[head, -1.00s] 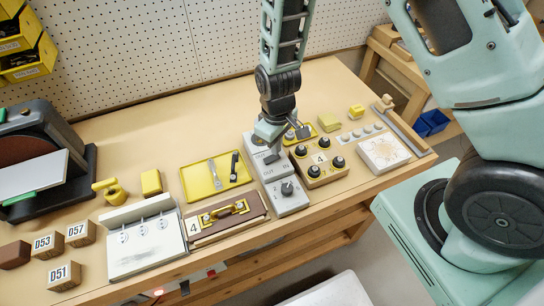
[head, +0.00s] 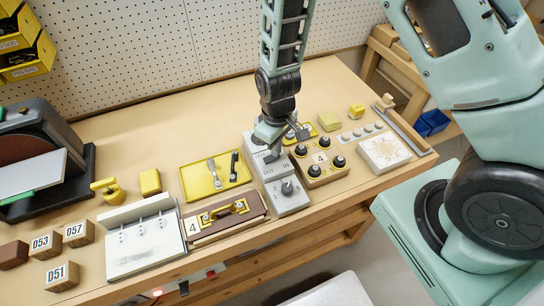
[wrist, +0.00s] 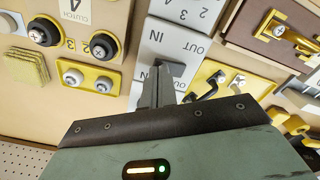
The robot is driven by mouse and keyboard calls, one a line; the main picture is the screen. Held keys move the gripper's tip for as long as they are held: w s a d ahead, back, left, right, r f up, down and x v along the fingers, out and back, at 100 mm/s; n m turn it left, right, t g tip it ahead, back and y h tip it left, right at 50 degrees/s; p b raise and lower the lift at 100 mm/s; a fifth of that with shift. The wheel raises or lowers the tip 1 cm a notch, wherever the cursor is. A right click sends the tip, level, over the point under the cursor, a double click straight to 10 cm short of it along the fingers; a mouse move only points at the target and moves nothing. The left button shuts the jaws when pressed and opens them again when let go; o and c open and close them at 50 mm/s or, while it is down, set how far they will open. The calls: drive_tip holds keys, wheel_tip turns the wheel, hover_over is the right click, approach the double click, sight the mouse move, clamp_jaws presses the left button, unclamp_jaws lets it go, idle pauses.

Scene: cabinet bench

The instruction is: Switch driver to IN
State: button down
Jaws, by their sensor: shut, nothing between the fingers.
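A grey switch box (head: 265,167) marked OUT and IN stands mid-bench, behind a grey knob box (head: 289,196). The wrist view shows its OUT and IN letters upside down on its face (wrist: 178,42). A second IN mark shows on a pale panel (wrist: 139,90) just beyond it. No driver label is readable. My gripper (head: 272,157) is shut and empty, low over the switch boxes. In the wrist view its fingertips (wrist: 165,74) are right by a grey lever-like piece near the IN marks. The fingers hide part of it; I cannot tell whether they touch or how the switch is set.
A dial block (head: 320,168) marked 4 stands close on the right. A yellow tray (head: 197,193) with two tools lies on the left. A brown box with a yellow handle (head: 235,208) is at the front left. Open bench lies behind the tray.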

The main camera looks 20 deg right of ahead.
drive_tip(key=shift+f+b, duration=0.3)
drive_tip(key=shift+f, duration=0.2)
drive_tip(key=shift+r, duration=0.15)
drive_tip(key=shift+r+p, duration=2.95)
drive_tip(key=shift+r, duration=0.5)
drive_tip(key=s+a+r+n+b, duration=0.1)
drive_tip(key=s+a+r+b, duration=0.1)
drive_tip(key=s+r, duration=0.6)
drive_tip(key=s+a+r+b, duration=0.2)
drive_tip(key=s+a+r, duration=0.2)
drive_tip(key=s+r, duration=0.5)
drive_tip(key=s, duration=0.3)
drive_tip(key=shift+a+r+n+y, duration=0.15)
drive_tip(key=shift+r+n+y, duration=0.15)
drive_tip(key=shift+n, duration=0.1)
